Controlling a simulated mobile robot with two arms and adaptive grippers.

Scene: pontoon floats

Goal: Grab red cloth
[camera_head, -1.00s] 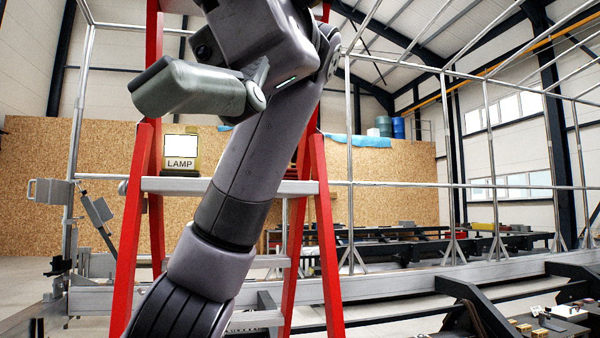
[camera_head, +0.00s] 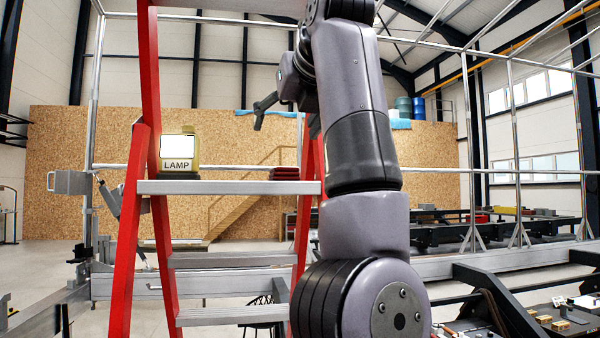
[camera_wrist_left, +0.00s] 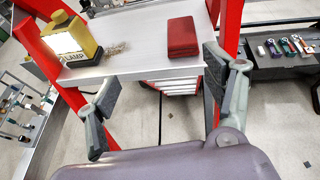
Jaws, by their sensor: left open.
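The red cloth (camera_head: 285,173) is a small folded stack on the top step of the red ladder, near the step's right end. In the left wrist view the folded cloth (camera_wrist_left: 183,37) lies flat on the grey step, beyond the fingers. My left gripper (camera_head: 268,108) is above the step, partly hidden behind my own arm in the head view. In the left wrist view the gripper (camera_wrist_left: 160,82) has its two fingers wide apart, with nothing between them. The cloth is apart from both fingers. My right gripper is not in view.
A yellow lamp (camera_head: 180,152) labelled LAMP stands at the left of the ladder step (camera_head: 225,187). The red ladder rails (camera_head: 133,220) rise at both sides of the step. Metal frame poles and black workbenches stand behind and to the right.

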